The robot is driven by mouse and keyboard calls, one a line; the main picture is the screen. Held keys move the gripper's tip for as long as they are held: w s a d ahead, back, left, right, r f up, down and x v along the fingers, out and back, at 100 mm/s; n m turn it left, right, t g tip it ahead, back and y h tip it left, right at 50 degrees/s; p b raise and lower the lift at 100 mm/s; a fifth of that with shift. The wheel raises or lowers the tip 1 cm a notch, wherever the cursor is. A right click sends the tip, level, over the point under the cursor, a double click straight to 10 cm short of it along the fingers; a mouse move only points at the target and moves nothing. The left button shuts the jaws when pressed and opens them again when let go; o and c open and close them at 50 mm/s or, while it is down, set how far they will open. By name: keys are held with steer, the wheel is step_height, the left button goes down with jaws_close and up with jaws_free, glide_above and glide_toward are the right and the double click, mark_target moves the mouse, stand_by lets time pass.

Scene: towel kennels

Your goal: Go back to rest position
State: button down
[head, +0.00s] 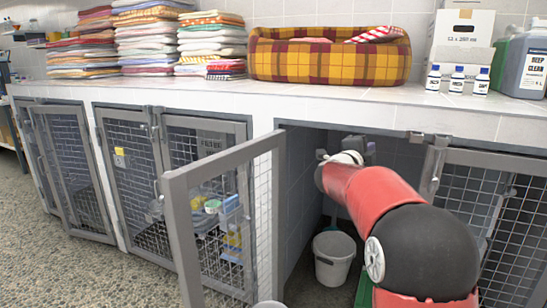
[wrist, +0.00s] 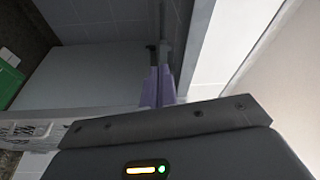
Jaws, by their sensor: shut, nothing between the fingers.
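My gripper (wrist: 158,85) shows in the wrist view as two pale purple fingers close together above its dark body. It is shut and empty. In the head view my red and black arm reaches into the open kennel (head: 300,185) under the counter, and its wrist end is at the upper part of the opening. The fingers cannot be made out clearly there. The open kennel's mesh door (head: 222,215) is swung outward, to the left of my arm.
The tiled counter (head: 330,101) runs just above my arm. A plaid pet bed (head: 330,62), folded towels (head: 212,40) and small bottles (head: 457,80) stand on it. A grey bucket (head: 334,262) is inside the kennel. A closed mesh door (head: 485,205) is to the right. Open floor (head: 60,265) lies left.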

steer(key=s+a+n+t+y, duration=0.1)
steer(key=s+a+n+y, duration=1.15)
steer(key=s+n, duration=0.2)
steer(key=s+f+n+g, duration=0.3)
steer(key=s+f, duration=0.3)
steer(key=s, duration=0.4)
steer(key=s+f+n+g, duration=0.3)
steer(key=s+f, duration=0.3)
steer(key=s, duration=0.3)
steer(key=s+f+n+g, duration=0.3)
steer(key=s+f, duration=0.3)
steer(key=s, duration=0.4)
steer(key=shift+s+a+n, duration=0.15)
steer(key=shift+s+n, duration=0.2)
